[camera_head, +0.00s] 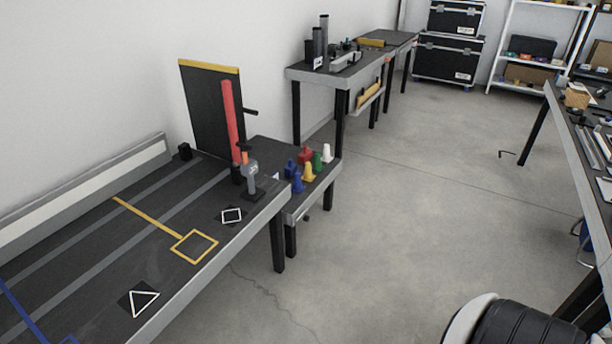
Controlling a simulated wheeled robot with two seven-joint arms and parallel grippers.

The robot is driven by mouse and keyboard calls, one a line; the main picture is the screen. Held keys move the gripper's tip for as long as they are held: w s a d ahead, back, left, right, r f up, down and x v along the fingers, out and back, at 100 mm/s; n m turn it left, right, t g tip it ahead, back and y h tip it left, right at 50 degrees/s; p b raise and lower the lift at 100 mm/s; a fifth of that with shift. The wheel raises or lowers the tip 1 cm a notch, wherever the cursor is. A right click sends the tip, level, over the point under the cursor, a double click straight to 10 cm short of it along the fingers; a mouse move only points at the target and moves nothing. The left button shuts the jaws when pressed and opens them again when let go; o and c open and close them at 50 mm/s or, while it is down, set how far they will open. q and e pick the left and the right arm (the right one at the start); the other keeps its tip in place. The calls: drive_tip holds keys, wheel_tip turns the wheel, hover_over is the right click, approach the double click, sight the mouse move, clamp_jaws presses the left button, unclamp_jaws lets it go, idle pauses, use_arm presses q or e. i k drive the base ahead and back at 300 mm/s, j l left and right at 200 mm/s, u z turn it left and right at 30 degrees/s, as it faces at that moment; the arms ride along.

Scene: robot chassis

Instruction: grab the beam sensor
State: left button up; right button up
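No part is clearly marked as the beam sensor. A small grey upright device (251,178) on a dark base stands near the right end of the dark table on the left, and may be it. A small black block (185,151) sits at the back of the same table; I cannot tell whether it is a sensor. A tall red post (231,122) stands just behind the grey device. Neither of my grippers is in view.
The dark table (100,245) carries yellow, blue and white markings. A low shelf beyond it holds several colored pieces (308,172). A workbench (602,200) stands at the right edge. A rounded black-and-white object (525,325) fills the bottom right. The floor (400,210) between is clear.

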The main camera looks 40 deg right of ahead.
sight(251, 194)
drive_tip(key=z, duration=1)
drive_tip(key=i, duration=0.1)
